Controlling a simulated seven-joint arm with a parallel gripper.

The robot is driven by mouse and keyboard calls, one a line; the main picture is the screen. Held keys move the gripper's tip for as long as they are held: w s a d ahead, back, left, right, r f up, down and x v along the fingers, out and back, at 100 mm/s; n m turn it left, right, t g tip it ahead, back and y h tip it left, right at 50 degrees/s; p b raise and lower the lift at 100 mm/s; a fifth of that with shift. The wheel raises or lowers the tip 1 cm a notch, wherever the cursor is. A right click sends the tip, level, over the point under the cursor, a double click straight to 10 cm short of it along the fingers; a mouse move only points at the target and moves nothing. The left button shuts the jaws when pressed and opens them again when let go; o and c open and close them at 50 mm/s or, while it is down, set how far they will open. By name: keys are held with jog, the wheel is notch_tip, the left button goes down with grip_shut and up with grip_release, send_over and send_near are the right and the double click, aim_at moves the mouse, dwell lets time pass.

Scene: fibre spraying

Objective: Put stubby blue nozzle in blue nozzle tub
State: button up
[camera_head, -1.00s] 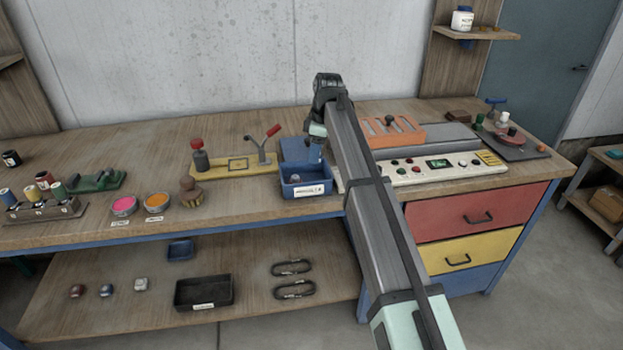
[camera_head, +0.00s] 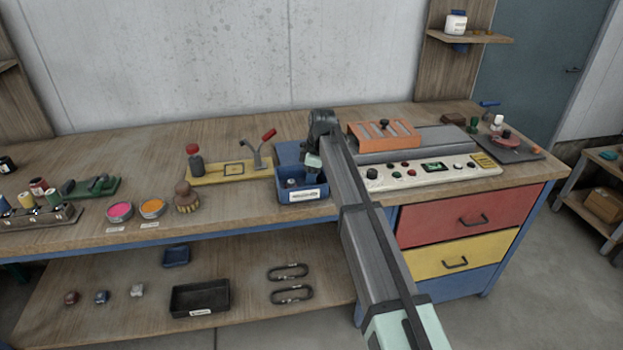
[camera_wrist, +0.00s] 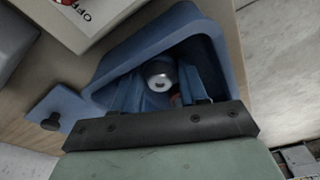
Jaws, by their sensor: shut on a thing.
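The blue nozzle tub (camera_head: 284,196) stands at the front of the bench with a white label on its front wall. In the wrist view its blue wall (camera_wrist: 118,62) surrounds the fingers. My gripper (camera_head: 311,172) points down into the right part of the tub. In the wrist view my gripper (camera_wrist: 168,92) is shut on a blue piece, seemingly the stubby blue nozzle, mostly hidden between the fingers. A silver-ended nozzle (camera_wrist: 160,75) shows inside the tub just past the fingers; it also shows at the tub's left in the head view (camera_head: 291,183).
A control panel (camera_head: 430,172) stands close to the tub's right. A yellow fixture (camera_head: 215,174) with a red-handled clamp stands to its left. A brown knobbed object (camera_head: 187,198) and colour pots (camera_head: 120,211) sit farther left. Bare bench lies between.

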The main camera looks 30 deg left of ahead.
jog(key=shift+f, duration=0.1)
jog(key=o, duration=1.1)
jog(key=shift+c, duration=0.2)
notch_tip(320, 180, up, 12)
jog(key=d, duration=0.1)
jog(key=shift+w+d, duration=0.35)
jog(key=shift+w, duration=0.1)
